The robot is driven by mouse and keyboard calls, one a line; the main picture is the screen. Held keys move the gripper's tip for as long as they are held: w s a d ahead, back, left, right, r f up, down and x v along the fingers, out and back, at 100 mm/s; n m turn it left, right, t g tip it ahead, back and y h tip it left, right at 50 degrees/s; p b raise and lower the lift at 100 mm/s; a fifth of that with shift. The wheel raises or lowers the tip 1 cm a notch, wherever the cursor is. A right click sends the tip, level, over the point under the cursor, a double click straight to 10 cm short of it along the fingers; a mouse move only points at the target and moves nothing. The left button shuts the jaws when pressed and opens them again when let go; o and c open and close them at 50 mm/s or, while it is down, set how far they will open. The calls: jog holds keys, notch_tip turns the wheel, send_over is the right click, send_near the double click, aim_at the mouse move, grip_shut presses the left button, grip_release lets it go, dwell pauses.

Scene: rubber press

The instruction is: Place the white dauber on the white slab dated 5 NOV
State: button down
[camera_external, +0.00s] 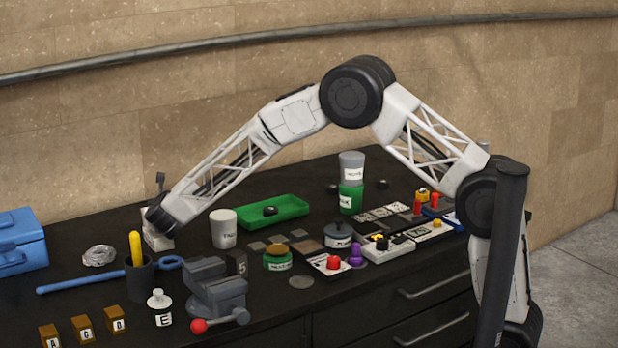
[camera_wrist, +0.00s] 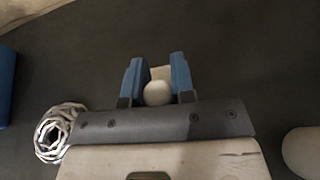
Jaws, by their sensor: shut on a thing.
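In the wrist view my gripper (camera_wrist: 157,85) has its two blue fingers shut on a white round-topped thing, which looks like the white dauber (camera_wrist: 157,94). A pale squarish patch shows just beyond it between the fingers; I cannot tell if it is part of the dauber. In the external view my gripper is low at the back left of the bench, and its fingers and the dauber are hidden there. Pale slabs lie at the right: one with a red dauber (camera_external: 334,262), one farther back (camera_external: 400,249). I cannot read 5 NOV on any slab.
A white cup (camera_external: 223,229) and green tray (camera_external: 275,211) stand right of my gripper. A crumpled foil-like ring (camera_external: 99,256), black pot (camera_external: 140,279) and blue toolbox (camera_external: 20,243) are nearby. A vise (camera_external: 215,290) and stacked jars (camera_external: 351,182) stand farther right.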

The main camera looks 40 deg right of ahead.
jog(key=c, duration=1)
grip_release()
jog(key=shift+o, duration=0.2)
jog(key=shift+s+r, duration=0.1)
jog(key=shift+r, duration=0.05)
jog(key=shift+s+a+r, duration=0.15)
jog(key=shift+s+r, duration=0.1)
jog(key=shift+s, duration=0.25)
jog(key=v, duration=1)
jog(key=shift+s, duration=0.35)
jog(key=shift+r, duration=0.1)
